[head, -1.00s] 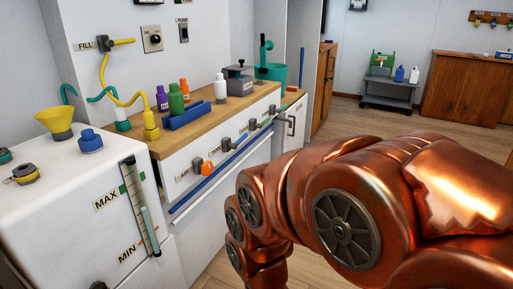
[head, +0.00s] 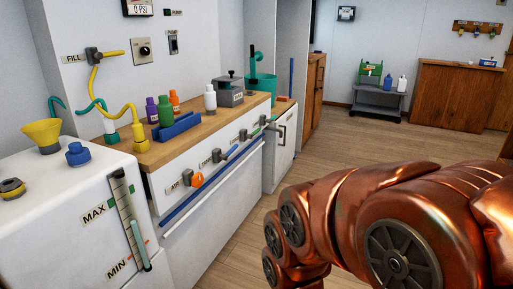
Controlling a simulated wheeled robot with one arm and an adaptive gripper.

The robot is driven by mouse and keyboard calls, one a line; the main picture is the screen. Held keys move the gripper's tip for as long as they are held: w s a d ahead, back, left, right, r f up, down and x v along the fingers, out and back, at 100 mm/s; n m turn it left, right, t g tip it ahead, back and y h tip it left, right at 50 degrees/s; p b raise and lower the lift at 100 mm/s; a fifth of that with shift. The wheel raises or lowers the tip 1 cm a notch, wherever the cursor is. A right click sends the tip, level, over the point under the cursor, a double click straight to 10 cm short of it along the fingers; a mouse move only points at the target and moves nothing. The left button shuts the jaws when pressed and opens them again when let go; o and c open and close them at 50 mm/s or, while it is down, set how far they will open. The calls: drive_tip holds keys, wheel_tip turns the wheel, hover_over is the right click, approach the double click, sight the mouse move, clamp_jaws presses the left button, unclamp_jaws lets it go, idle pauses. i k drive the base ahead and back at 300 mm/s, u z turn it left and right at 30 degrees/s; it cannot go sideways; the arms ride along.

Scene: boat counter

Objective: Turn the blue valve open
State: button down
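The blue valve shows as a small blue lever (head: 231,152) on a dark grey fitting (head: 217,156), on the white front panel under the wooden counter. The lever points to the right, sloping slightly up along the panel. The label beside it is too small to read. My copper arm fills the lower right, well to the right of the valve and apart from the counter.
An orange valve (head: 197,179) sits left of the blue one, and a green-handled valve (head: 255,133) sits right of it. A long blue rail (head: 205,187) runs below. A white tank (head: 60,200) stands at left. Wooden floor (head: 370,148) is clear toward the back.

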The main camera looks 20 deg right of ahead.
sight(224, 156)
drive_tip(key=i, duration=0.9)
drive_tip(key=u, duration=0.4)
